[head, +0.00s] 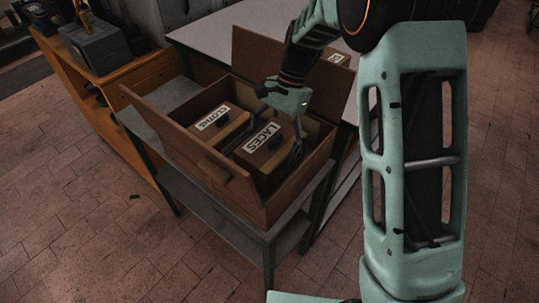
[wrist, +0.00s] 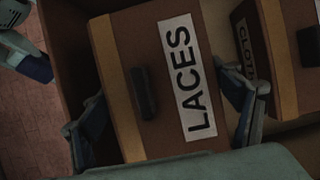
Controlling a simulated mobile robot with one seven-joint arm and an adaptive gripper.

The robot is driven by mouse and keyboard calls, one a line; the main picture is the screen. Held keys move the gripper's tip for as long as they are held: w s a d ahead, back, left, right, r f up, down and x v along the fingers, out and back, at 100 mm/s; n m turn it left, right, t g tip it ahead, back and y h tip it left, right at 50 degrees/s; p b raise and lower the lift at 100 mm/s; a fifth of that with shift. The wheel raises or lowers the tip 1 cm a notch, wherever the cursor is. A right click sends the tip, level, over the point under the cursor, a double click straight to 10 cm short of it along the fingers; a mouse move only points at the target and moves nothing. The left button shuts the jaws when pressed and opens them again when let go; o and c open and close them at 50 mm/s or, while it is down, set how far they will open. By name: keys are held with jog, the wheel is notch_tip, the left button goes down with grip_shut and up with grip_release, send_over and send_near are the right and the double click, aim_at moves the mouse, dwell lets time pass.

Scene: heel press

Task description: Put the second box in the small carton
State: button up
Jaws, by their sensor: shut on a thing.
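The small carton (head: 290,205) stands open on a grey bench, its flaps spread. Inside it on the left is a box labelled CLOTHS (head: 228,120), which also shows at the right of the wrist view (wrist: 284,60). A brown box labelled LACES (head: 268,147) is at the right inside the carton, beside the CLOTHS box. In the wrist view the LACES box (wrist: 135,35) has a dark handle and a tan band. My gripper (head: 284,128) reaches down into the carton and is shut on the LACES box, one finger on each side. The underside of the box is hidden.
The grey bench (head: 160,125) shows left of the carton. A light table (head: 250,20) stands behind it, with another labelled item (head: 338,58) partly hidden by my arm. An orange cabinet (head: 128,75) bears a grey machine at the left. The front floor is clear.

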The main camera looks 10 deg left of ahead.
jog(key=shift+f, duration=1.75)
jog(key=shift+f, duration=0.1)
jog(key=shift+f, duration=0.15)
jog(key=o, duration=1.7)
jog(key=shift+r, duration=0.2)
jog(key=v, duration=1.2)
jog(key=shift+d, duration=0.1)
jog(key=shift+r, duration=0.1)
